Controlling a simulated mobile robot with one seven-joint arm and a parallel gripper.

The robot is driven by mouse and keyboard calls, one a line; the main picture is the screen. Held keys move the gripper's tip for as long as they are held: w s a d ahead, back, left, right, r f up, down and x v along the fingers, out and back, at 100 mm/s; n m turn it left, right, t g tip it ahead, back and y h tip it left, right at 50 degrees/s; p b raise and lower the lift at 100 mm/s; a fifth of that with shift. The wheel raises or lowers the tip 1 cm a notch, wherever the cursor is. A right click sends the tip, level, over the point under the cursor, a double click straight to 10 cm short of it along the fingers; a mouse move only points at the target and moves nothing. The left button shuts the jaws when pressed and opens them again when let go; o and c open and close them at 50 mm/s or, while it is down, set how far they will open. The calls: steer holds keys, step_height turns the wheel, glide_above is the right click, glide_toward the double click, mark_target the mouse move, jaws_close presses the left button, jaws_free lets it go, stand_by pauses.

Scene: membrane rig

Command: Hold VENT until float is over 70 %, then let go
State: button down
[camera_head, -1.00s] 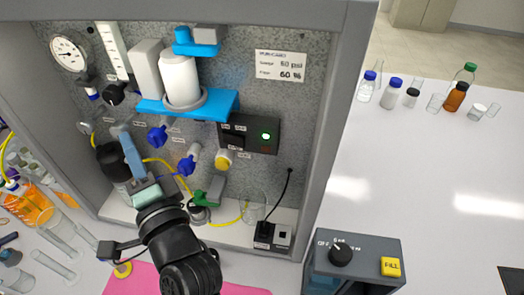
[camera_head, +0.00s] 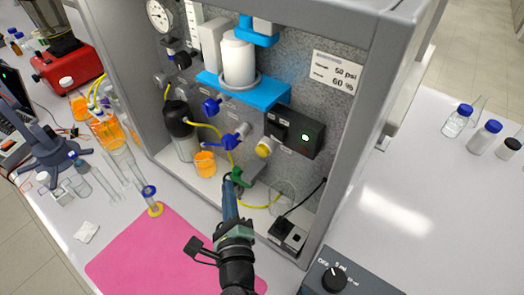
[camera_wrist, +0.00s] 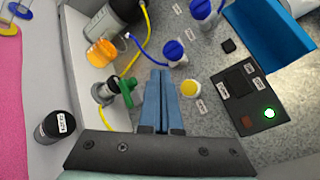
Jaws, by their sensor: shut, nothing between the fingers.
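My gripper (camera_head: 229,188) is shut and empty, its fingers pointing up toward the rig's panel. In the wrist view the closed fingers (camera_wrist: 161,78) appear between a green valve handle (camera_wrist: 124,92) and a yellow round button (camera_wrist: 190,89), with no clear contact. The yellow button also shows in the head view (camera_head: 267,147), left of a black box with a lit green lamp (camera_head: 305,138). Small labels sit by the controls, but I cannot read which says VENT. A white scale strip (camera_head: 196,14) at the panel's upper left is cut off; its float level is unreadable.
Blue-handled valves (camera_head: 211,106) and an orange-filled beaker (camera_head: 204,163) stand near the gripper. A black-topped bottle (camera_head: 182,132) is at left, a clear beaker (camera_head: 282,198) at right. A panel card (camera_head: 335,75) reads 50 psi and 60 %. The pink mat (camera_head: 160,250) is mostly clear.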

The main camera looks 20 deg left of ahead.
steer(key=b, duration=0.2)
glide_toward(257, 151)
steer(key=shift+w+a+f, duration=0.15)
steer(key=shift+w+a, duration=0.75)
steer(key=shift+w, duration=0.15)
steer(key=shift+w+a+f, duration=0.1)
steer(key=shift+w+a, duration=0.8)
steer(key=shift+w, duration=0.1)
steer(key=shift+w+d, duration=0.15)
steer(key=shift+w, duration=0.25)
steer(key=shift+w+d+b, duration=0.2)
steer(key=shift+w+b, duration=0.25)
steer(key=shift+w, duration=0.05)
stand_by(1.0)
steer(key=shift+s, duration=0.15)
steer(key=shift+s+a+p, duration=0.3)
steer(key=shift+s+p, duration=0.1)
steer(key=shift+s, duration=0.35)
steer(key=shift+s, duration=0.1)
steer(key=s, duration=0.1)
steer(key=s+a+p, duration=0.1)
steer(key=s, duration=0.2)
steer(key=shift+s+a, duration=0.25)
steer(key=shift+a, duration=0.15)
